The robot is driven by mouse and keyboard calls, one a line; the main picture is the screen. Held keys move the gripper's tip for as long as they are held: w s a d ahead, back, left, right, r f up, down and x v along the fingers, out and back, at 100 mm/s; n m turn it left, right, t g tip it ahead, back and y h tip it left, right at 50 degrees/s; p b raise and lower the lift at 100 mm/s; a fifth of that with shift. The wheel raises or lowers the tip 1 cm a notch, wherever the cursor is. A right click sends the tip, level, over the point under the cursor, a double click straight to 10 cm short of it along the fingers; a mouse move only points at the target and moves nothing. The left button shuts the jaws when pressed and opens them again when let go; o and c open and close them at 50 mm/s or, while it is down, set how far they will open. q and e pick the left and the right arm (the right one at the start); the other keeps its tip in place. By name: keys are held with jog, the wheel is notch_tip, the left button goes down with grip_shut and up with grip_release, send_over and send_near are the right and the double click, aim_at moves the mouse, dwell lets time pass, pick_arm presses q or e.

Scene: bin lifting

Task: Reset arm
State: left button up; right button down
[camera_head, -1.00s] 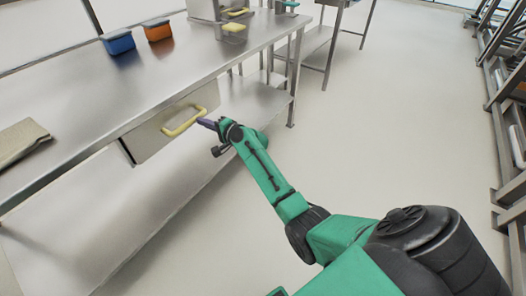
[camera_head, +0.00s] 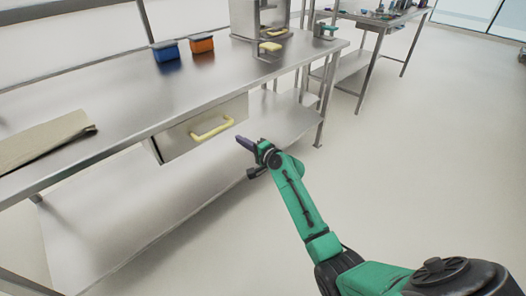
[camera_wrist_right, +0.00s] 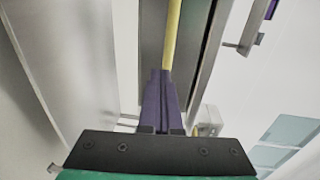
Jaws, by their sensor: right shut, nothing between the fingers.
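My right gripper (camera_head: 245,143) is at the end of the green arm, in front of the steel table. Its purple fingers are shut and empty, and they also show in the right wrist view (camera_wrist_right: 161,100). They are apart from the yellow handle (camera_head: 212,130) of the steel drawer (camera_head: 190,135), to the right of it in the head view. In the right wrist view the handle (camera_wrist_right: 173,35) lines up beyond the fingertips. The drawer hangs under the table top. My left gripper is not in view.
The steel table (camera_head: 120,105) bears a blue bin (camera_head: 165,52), an orange bin (camera_head: 202,45), a brown cloth (camera_head: 45,140) and a metal appliance (camera_head: 255,20). A low shelf (camera_head: 120,215) lies below. The floor (camera_head: 420,150) to the right is clear.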

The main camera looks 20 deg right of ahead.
jog(key=f+v, duration=0.1)
jog(key=v, duration=0.6)
jog(key=s+d+f+n+g+h, duration=0.15)
jog(key=s+f, duration=0.25)
jog(key=f, duration=0.7)
jog(key=s+d+f+n+g+h, duration=0.1)
jog(key=s+f+n+g+h, duration=0.2)
jog(key=f, duration=0.7)
jog(key=s+d+f+n+g, duration=0.1)
jog(key=s+f+n+g, duration=0.5)
jog(key=s+f, duration=1.55)
jog(key=s+d+f+n+g+h, duration=0.1)
jog(key=s+f+n+g, duration=0.15)
jog(key=s, duration=0.75)
jog(key=s+f+n+g+h, duration=0.1)
jog(key=s+f+n, duration=0.15)
jog(key=s, duration=0.75)
pick_arm(q)
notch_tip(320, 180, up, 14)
jog(key=p, duration=1.3)
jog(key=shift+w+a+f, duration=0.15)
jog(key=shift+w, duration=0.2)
pick_arm(e)
notch_tip(320, 180, up, 14)
jog(key=shift+w+d, duration=0.2)
jog(key=shift+f+n, duration=0.1)
jog(key=shift+n, duration=0.15)
